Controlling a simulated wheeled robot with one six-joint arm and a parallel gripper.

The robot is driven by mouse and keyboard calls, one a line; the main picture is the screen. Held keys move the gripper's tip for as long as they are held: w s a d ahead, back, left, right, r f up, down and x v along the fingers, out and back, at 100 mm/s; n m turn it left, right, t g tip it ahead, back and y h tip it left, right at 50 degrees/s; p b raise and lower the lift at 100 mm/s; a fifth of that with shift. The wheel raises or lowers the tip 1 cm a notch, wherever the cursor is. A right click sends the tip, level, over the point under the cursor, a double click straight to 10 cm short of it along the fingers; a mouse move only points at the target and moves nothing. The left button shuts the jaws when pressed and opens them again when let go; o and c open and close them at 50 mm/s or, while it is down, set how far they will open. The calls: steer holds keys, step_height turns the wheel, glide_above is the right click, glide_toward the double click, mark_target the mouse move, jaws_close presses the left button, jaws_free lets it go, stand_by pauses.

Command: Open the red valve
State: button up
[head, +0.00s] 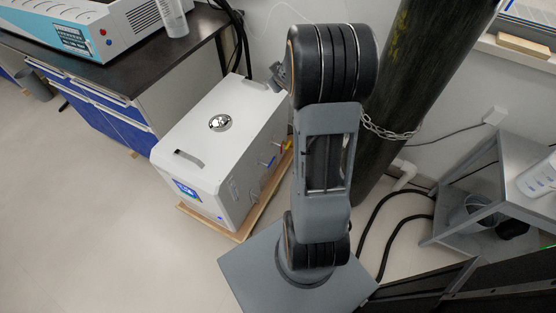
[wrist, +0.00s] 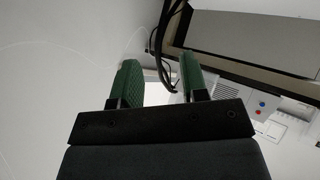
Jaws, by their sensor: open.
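The white distiller box (head: 205,140) stands on a wooden base on the floor, left of my arm in the head view. Small valve handles sit on its right side, among them a blue one (head: 270,161) and a yellow-orange one (head: 288,144). I cannot clearly make out a red handle among them. My gripper (wrist: 158,66) shows in the wrist view with two green-padded fingers apart and nothing between them. In the head view my arm hides most of it. The valves do not show clearly in the wrist view.
A dark-topped bench (head: 110,72) with a light-blue device (head: 105,28) stands at the back left. A tall dark cylinder (head: 418,75), held by a chain, stands right of my arm. A grey metal cart (head: 512,92) is at the far right.

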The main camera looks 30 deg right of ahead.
steer(key=d+f+n+t+y+b, duration=0.15)
steer(key=d+f+b, duration=0.25)
steer(key=f, duration=0.8)
steer(key=d+f+n+y+b, duration=0.1)
steer(key=d+f+y+b, duration=0.25)
steer(key=f, duration=0.75)
steer(key=s+f+n+y+b, duration=0.1)
steer(key=s+f+y+b, duration=0.25)
steer(key=f, duration=0.45)
steer(key=s+f+n+y+b, duration=0.1)
steer(key=s+f+y+b, duration=0.1)
steer(key=s+f, duration=0.5)
steer(key=d+b+x, duration=0.1)
steer(key=b+x, duration=0.3)
steer(key=x, duration=1.1)
steer(key=shift+w+f+t, duration=0.3)
steer(key=shift+w+t, duration=0.05)
steer(key=shift+w, duration=0.35)
steer(key=shift+d+m, duration=0.1)
steer(key=shift+m, duration=0.15)
steer(key=shift+c, duration=0.3)
steer(key=shift+h, duration=0.25)
jaws_close()
